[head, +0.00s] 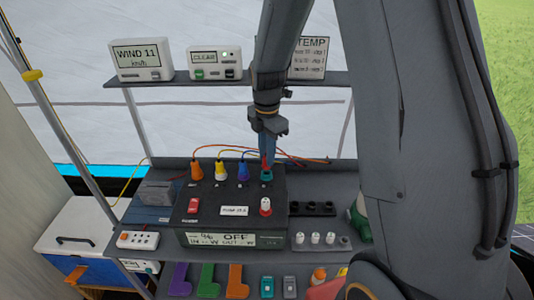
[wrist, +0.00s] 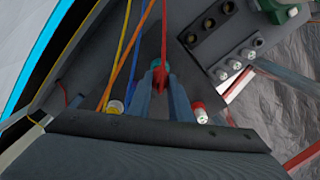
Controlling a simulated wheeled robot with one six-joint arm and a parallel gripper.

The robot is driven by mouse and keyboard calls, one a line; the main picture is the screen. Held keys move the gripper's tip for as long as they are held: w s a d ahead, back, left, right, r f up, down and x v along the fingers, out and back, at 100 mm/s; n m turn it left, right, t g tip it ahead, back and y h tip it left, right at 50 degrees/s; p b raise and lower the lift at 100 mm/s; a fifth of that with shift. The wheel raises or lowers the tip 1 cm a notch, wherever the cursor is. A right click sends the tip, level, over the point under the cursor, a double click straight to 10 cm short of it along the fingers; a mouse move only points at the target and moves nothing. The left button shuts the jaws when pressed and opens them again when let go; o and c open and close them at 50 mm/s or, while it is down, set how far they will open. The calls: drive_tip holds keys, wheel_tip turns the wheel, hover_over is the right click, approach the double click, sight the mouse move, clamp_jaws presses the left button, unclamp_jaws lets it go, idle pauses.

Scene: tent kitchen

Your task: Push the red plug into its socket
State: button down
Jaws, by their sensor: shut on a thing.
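My gripper (head: 267,158) reaches down over the back right of the dark power box (head: 230,226) and is shut on the red plug (head: 265,161). The plug is mostly hidden by the fingers in the head view. In the wrist view the red plug (wrist: 160,79) shows between the two fingers, with a red cable running up from it. A teal ring (head: 266,175) lies right below the plug, and it also shows in the wrist view (wrist: 157,63). The red plug is at this ring; I cannot tell how deep it sits. The socket opening is hidden.
A red-and-white knob (head: 265,206) and a red switch (head: 193,206) are in front. A shelf (head: 220,79) with displays hangs behind.

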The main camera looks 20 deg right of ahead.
drive_tip(key=shift+f+b, duration=0.45)
drive_tip(key=shift+f, duration=0.75)
drive_tip(key=c, duration=1.5)
unclamp_jaws()
drive_tip(key=shift+c, duration=0.2)
drive_tip(key=shift+r, duration=0.1)
